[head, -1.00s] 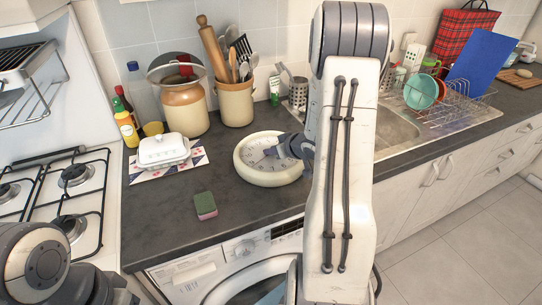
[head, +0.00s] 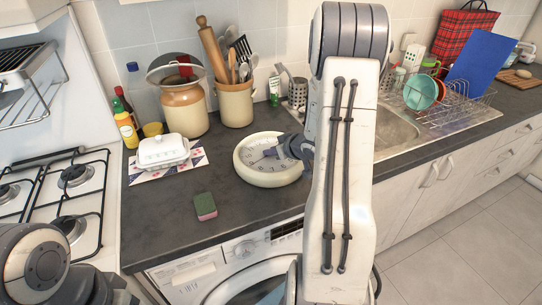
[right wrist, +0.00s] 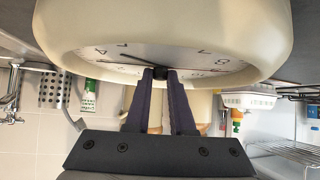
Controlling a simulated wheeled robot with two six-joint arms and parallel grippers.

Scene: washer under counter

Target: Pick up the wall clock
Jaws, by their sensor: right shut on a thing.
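The round cream wall clock (head: 266,179) lies face up on the dark counter in the head view, in front of the utensil jar. In the right wrist view, its thick rim and pale numbered face (right wrist: 112,53) fill the top. My right gripper (head: 272,153) reaches over the clock from the right. In the right wrist view, its two dark fingertips (right wrist: 161,74) come together on a small dark part at the clock face. My right forearm hides what is just right of the clock. My left arm is at the bottom left of the head view, with its fingers out of view.
A green and pink sponge (head: 205,206) lies left of the clock, near the counter's front edge. A white butter dish (head: 163,152), a lidded jar (head: 185,108) and a utensil jar (head: 236,103) stand behind. The sink (head: 395,130) and dish rack (head: 450,105) are right.

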